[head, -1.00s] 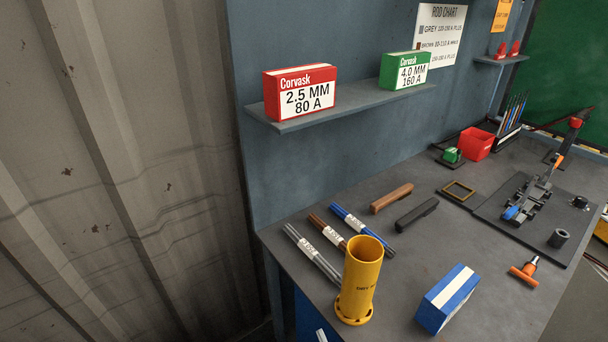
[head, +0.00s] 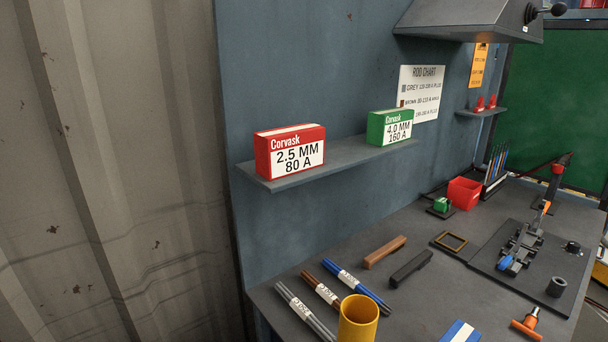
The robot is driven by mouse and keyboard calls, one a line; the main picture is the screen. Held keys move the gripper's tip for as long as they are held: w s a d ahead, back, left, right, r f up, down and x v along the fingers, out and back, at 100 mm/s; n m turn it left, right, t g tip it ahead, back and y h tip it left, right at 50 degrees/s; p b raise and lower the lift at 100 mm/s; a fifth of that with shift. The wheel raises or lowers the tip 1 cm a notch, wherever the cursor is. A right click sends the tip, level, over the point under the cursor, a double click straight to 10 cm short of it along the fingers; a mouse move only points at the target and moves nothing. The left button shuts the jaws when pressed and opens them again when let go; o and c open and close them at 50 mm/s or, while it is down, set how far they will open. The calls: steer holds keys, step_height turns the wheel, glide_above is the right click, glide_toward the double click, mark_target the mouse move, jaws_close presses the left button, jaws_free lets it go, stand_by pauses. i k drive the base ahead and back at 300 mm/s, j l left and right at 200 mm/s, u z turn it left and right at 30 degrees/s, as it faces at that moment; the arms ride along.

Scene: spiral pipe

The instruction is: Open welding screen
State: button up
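The green welding screen (head: 556,105) shows at the far right, behind the bench, as a dark green panel in a dark frame. Its right side runs out of the picture, so I cannot tell how far it is open or shut. My gripper is not in view.
The grey bench (head: 335,250) carries rod bundles (head: 323,290), a yellow tube (head: 358,318), a red bin (head: 464,192) and a clamp fixture (head: 520,250). A shelf (head: 330,165) holds red and green boxes. A grey hood (head: 470,20) overhangs the back. A corrugated wall (head: 100,170) fills the left.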

mark_target(554, 92)
steer(key=k+l+u, duration=0.1)
steer(key=l, duration=0.3)
steer(key=l+u, duration=0.15)
steer(key=l, duration=0.25)
steer(key=k+l+u, duration=0.1)
steer(key=l, duration=0.3)
steer(key=k+l+u, duration=0.1)
steer(key=l, duration=0.25)
steer(key=k+l+u, duration=0.25)
steer(key=k+l, duration=0.15)
steer(key=l, duration=0.3)
steer(key=z, duration=1.55)
steer(key=i+l, duration=0.3)
steer(key=i, duration=0.2)
steer(key=i+l, duration=0.35)
steer(key=i, duration=0.15)
steer(key=i+l+z, duration=0.1)
steer(key=i+l, duration=0.2)
steer(key=i, duration=0.15)
steer(key=i+l, duration=0.3)
steer(key=i, duration=0.2)
